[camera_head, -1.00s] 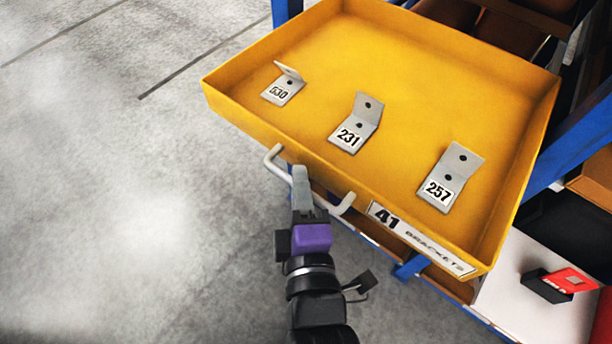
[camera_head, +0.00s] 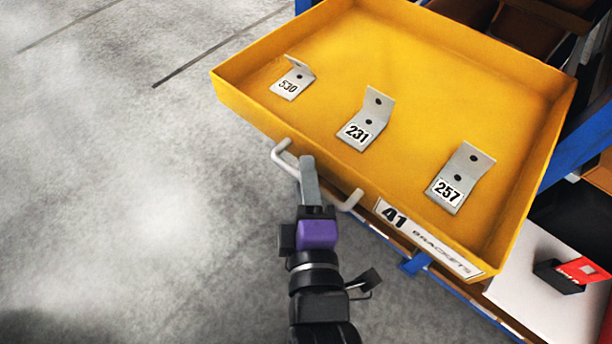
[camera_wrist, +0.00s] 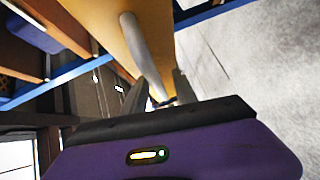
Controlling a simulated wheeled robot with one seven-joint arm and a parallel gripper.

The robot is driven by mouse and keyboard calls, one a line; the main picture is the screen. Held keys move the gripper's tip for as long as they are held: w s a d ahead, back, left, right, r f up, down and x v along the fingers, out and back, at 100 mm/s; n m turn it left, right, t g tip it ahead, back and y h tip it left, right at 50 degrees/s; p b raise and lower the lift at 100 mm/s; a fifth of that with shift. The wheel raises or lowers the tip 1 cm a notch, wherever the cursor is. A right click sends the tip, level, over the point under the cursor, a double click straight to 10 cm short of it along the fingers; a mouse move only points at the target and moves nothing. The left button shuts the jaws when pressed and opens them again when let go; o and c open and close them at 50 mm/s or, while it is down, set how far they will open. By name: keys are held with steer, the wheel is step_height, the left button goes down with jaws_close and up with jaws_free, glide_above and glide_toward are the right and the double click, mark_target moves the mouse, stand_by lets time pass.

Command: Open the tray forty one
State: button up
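The yellow tray (camera_head: 452,240) carries a label reading 41 BRACKETS and stands pulled well out of the rack. Three grey angle brackets lie in it, numbered 530 (camera_head: 291,84), 231 (camera_head: 360,128) and 257 (camera_head: 452,187). Its pale bar handle (camera_head: 285,160) is on the front wall, left of the label. My gripper (camera_head: 309,165) is at the middle of the handle, hiding that part. In the wrist view the handle (camera_wrist: 138,45) runs down between the two dark fingers (camera_wrist: 160,84). A narrow gap shows beside the bar, so the fingers look open around it.
The blue rack frame (camera_head: 575,150) stands at the right, with dark bins behind the tray. A white shelf (camera_head: 530,305) below holds a red and black box (camera_head: 572,274). The grey floor (camera_head: 120,200) at the left is clear.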

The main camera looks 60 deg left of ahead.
steer(key=shift+d, duration=0.1)
steer(key=b+v, duration=0.1)
steer(key=v, duration=0.6)
steer(key=shift+s+d+b, duration=0.15)
steer(key=shift+d+b, duration=0.1)
steer(key=shift+b, duration=0.1)
steer(key=shift+r, duration=0.1)
stand_by(0.3)
